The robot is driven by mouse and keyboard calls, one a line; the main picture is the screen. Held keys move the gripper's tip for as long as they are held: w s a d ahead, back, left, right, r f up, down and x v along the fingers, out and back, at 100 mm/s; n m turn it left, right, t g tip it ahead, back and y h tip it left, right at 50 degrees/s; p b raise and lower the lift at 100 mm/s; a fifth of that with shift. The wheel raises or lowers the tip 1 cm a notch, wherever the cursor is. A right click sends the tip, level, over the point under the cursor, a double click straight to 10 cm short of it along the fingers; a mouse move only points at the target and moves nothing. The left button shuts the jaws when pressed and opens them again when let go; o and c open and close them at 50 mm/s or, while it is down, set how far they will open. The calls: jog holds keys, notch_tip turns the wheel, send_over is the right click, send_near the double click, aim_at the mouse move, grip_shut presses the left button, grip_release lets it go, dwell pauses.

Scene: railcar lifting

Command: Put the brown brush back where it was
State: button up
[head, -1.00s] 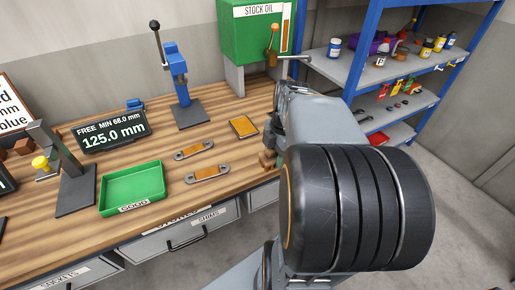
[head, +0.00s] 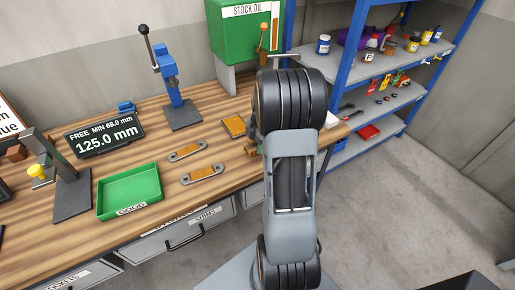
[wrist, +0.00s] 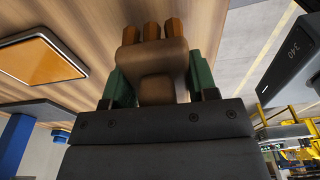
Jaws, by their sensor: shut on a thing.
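In the wrist view a brown, block-like object, which I take to be the brown brush (wrist: 155,62), sits between the green pads of my gripper (wrist: 160,78). The pads press on its two sides, and three orange-brown rounded ends show beyond it. In the head view my arm hides most of the gripper. A small brown part (head: 251,150) shows left of the arm, over the bench's right end. I cannot tell whether the brush touches the wooden bench (head: 225,190).
An orange pad (head: 233,126) lies close by and also shows in the wrist view (wrist: 40,60). Two orange-centred plates (head: 202,174), a green tray (head: 130,190) and a blue press (head: 170,80) are on the bench. A green oil tank (head: 240,40) stands behind; blue shelves (head: 400,90) stand right.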

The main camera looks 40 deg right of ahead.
jog(key=shift+w+f, duration=0.15)
jog(key=shift+f, duration=0.1)
jog(key=shift+d+f, duration=0.1)
jog(key=shift+f, duration=1.4)
jog(key=shift+f, duration=0.15)
jog(key=o, duration=0.8)
